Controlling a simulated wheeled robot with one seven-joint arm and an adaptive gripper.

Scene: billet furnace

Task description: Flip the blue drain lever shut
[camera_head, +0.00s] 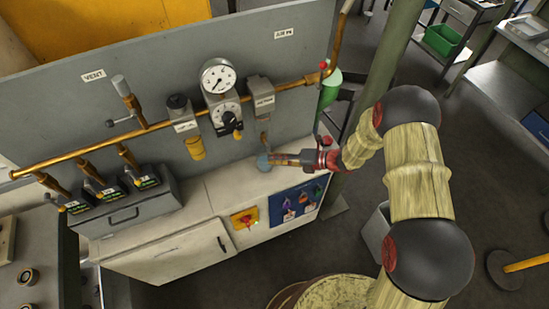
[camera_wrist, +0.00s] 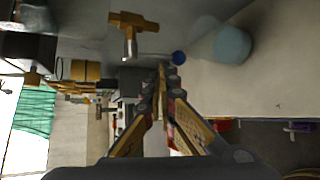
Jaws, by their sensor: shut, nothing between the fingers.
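The blue drain lever shows in the wrist view as a thin rod with a dark blue ball end (camera_wrist: 178,57). The rod runs sideways from a brass valve (camera_wrist: 130,32). My gripper (camera_wrist: 163,68) is shut and empty, its fingertips close to the ball; I cannot tell whether they touch it. In the head view my gripper (camera_head: 274,159) reaches in from the right, low before the panel, beneath the grey filter-like unit (camera_head: 261,92). The lever cannot be made out there. A pale blue round cup (camera_head: 263,163) sits beside the fingertips and shows right of the ball in the wrist view (camera_wrist: 232,45).
A red-handled valve (camera_head: 323,68) and green bottle (camera_head: 330,88) stand near my forearm. The cabinet top (camera_head: 220,190) is mostly clear left of my gripper.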

